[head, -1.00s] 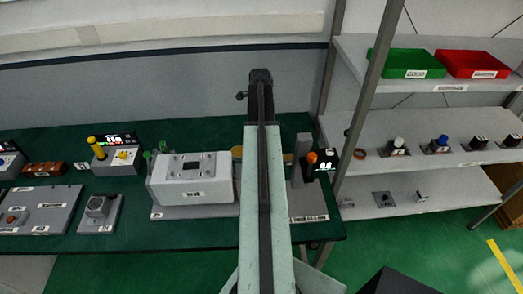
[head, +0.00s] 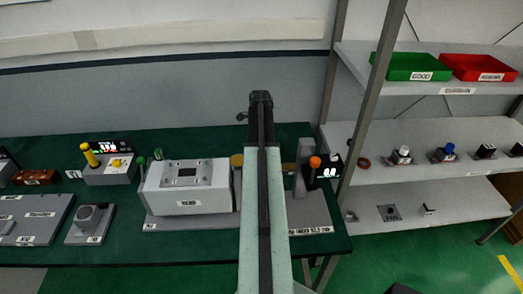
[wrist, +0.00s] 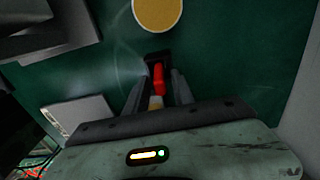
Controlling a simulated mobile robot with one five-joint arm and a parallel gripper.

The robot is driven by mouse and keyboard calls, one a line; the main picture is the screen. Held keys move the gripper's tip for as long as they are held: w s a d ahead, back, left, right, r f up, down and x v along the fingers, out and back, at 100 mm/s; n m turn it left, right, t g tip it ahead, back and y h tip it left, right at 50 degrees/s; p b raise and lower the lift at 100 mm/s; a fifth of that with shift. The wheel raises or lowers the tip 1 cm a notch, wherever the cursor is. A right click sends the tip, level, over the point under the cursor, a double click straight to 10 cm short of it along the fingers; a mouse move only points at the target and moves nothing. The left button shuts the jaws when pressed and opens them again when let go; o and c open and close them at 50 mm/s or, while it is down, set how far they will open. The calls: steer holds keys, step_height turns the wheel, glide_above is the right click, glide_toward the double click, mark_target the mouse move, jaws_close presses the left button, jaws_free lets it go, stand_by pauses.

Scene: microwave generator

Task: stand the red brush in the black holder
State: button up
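In the wrist view, the red brush (wrist: 158,80) lies between the two grey fingers of my gripper (wrist: 159,82), with a pale tan part at its near end. The black holder (wrist: 157,56) shows as a dark block at the brush's far end. I cannot tell whether that end is inside the holder or only in front of it. Dark strips separate the brush from the fingers in the picture, and contact is unclear. In the head view, my arm hides the gripper, brush and holder.
A yellow disc (wrist: 158,13) lies on the green table (wrist: 230,55) beyond the holder. In the head view, a grey machine (head: 187,187) stands left of my arm, and an orange-topped post (head: 315,163) stands right. Shelves (head: 430,180) stand at the right.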

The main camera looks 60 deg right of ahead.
steer(key=shift+r, duration=0.1)
step_height(320, 180, up, 12)
steer(key=p, duration=1.2)
steer(key=shift+r, duration=0.15)
